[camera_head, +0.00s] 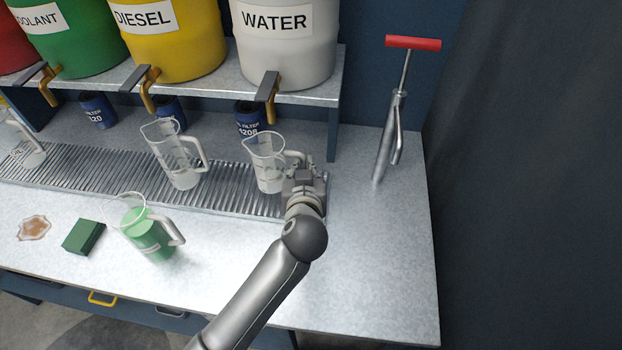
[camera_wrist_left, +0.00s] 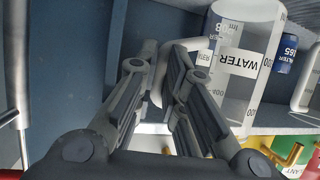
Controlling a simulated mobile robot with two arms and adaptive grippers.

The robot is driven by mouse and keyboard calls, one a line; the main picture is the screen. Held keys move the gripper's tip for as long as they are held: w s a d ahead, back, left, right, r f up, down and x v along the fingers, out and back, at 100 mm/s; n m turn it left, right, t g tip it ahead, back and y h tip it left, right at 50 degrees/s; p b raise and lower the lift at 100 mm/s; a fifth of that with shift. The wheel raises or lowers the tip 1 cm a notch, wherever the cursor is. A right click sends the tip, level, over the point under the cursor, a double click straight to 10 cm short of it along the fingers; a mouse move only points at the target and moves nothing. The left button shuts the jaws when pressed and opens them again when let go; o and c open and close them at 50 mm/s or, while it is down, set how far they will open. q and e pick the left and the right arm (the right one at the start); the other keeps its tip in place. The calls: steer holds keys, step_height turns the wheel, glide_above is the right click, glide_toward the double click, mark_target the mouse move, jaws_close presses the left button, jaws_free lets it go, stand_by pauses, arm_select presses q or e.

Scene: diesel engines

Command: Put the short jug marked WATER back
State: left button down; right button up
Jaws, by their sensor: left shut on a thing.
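The short clear jug (camera_head: 267,172) is at the right end of the ribbed drip grate (camera_head: 225,198), below and in front of the white WATER barrel (camera_head: 285,55). It looks upright; I cannot tell whether its base touches the grate. In the left wrist view the jug (camera_wrist_left: 238,95) appears inverted, with a WATER label. My left gripper (camera_head: 298,170) is at the jug's right side, shut on its handle; the fingers (camera_wrist_left: 165,75) close around the white handle in the wrist view. My right gripper is not in view.
A taller clear jug (camera_head: 178,160) stands on the grate to the left. A jug of green liquid (camera_head: 150,238), a green block (camera_head: 84,236) and a brown spill (camera_head: 33,228) are on the bench. A red-handled pump (camera_head: 388,140) stands at right. Brass taps (camera_head: 268,90) overhang the grate.

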arm_select(q)
steer(key=shift+w+d+f, duration=0.25)
steer(key=shift+d+f, duration=0.05)
steer(key=shift+f, duration=0.65)
steer(key=shift+w+d+f, duration=0.25)
steer(key=shift+w+f, duration=0.05)
steer(key=shift+f, duration=0.65)
steer(key=shift+w+d+f, duration=0.25)
steer(key=shift+d+f, duration=0.05)
steer(key=shift+f, duration=0.65)
steer(key=c, duration=1.9)
jaws_free()
steer(key=shift+f, duration=0.2)
steer(key=shift+c, duration=0.2)
steer(key=o, duration=0.4)
steer(key=shift+r, duration=0.1)
